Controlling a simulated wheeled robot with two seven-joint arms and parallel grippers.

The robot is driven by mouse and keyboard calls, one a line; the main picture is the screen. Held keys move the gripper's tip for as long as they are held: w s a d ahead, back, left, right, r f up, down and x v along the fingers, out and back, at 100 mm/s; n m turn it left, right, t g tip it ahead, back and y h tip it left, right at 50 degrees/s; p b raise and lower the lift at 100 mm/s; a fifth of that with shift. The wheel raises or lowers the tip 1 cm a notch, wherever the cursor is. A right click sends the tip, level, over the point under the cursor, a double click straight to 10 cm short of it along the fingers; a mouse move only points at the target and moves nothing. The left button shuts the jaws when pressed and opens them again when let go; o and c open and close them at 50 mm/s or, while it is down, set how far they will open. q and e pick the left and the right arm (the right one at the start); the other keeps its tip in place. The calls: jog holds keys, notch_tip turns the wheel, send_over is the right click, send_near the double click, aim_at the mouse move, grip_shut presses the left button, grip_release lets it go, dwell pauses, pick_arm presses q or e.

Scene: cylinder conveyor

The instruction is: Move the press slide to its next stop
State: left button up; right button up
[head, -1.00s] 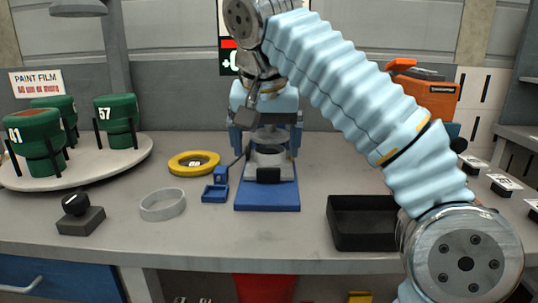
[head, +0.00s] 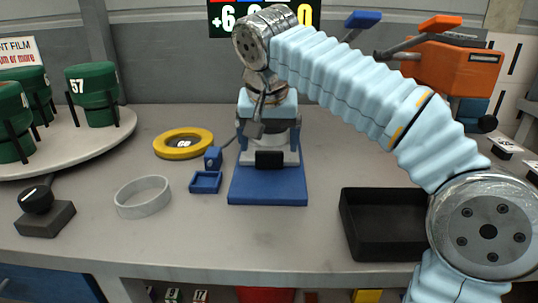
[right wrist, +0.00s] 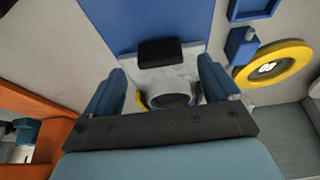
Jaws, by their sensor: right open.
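The press has a blue base (head: 268,190) on the bench, with a grey slide (head: 285,158) that carries a black block (head: 269,159) at its front. My right gripper (head: 268,132) points down over the press, with a blue finger on each side of the grey parts. In the right wrist view my right gripper (right wrist: 162,68) is open. A round grey part (right wrist: 172,98) shows between its fingers, and the black block (right wrist: 160,52) lies just beyond it. I cannot tell whether the fingers touch anything. My left gripper is out of view.
A yellow ring (head: 183,144), small blue tray (head: 205,183) and grey ring (head: 143,196) lie left of the press. A black knob box (head: 45,220) and a turntable (head: 95,150) with green cups stand farther left. A black bin (head: 348,225) sits right. An orange machine (head: 455,68) stands behind.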

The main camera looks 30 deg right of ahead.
aim_at(269, 153)
jog(key=shift+x, duration=1.85)
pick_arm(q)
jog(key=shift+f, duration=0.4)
